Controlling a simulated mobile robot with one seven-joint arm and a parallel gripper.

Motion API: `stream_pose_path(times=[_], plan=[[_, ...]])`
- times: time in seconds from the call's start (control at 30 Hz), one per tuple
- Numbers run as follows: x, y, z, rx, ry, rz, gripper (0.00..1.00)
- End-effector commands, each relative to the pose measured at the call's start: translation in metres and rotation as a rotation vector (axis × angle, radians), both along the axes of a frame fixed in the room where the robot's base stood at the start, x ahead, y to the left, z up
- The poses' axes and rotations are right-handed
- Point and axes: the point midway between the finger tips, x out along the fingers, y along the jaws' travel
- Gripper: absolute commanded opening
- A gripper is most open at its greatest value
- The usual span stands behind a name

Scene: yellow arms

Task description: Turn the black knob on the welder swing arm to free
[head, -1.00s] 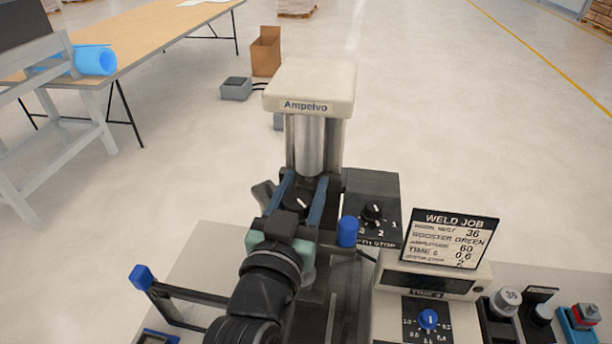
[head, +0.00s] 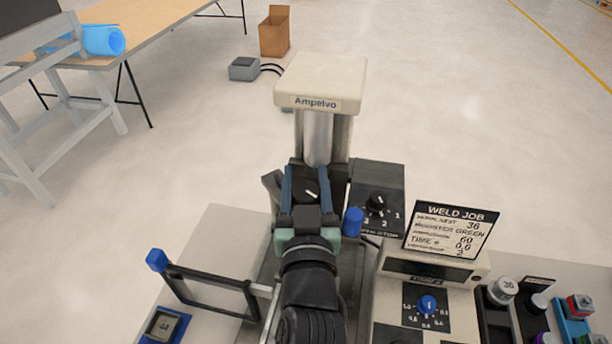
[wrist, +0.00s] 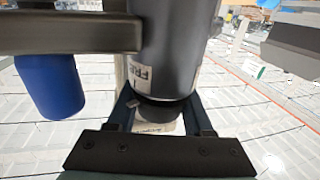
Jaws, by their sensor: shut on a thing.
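The black knob (head: 311,193) with a white pointer line is on the welder swing arm, in front of the metal column under the cream Ampelvo head. My gripper (head: 312,181) has its two blue-grey fingers on either side of the knob and is shut on it. In the head view the pointer line slants toward the lower right. In the wrist view the dark knob (wrist: 164,111) shows between the fingers, below a grey cylinder with a partly hidden label reading "FRE". The knob's other markings are hidden.
A blue cap (head: 352,222) stands close to the right of my gripper. Open floor lies beyond.

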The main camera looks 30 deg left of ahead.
Motion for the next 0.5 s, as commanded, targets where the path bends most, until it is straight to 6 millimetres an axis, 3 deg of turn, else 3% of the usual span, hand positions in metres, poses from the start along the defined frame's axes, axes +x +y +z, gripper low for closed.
stream_pose_path(times=[0.37, 0.4, 0.5], plan=[[0.0001, -0.0001, -0.0007, -0.001, 0.002, 0.002, 0.0], [0.0001, -0.0001, -0.0007, -0.001, 0.002, 0.002, 0.55], [0.0, 0.0, -0.0008, -0.001, 0.002, 0.002, 0.73]])
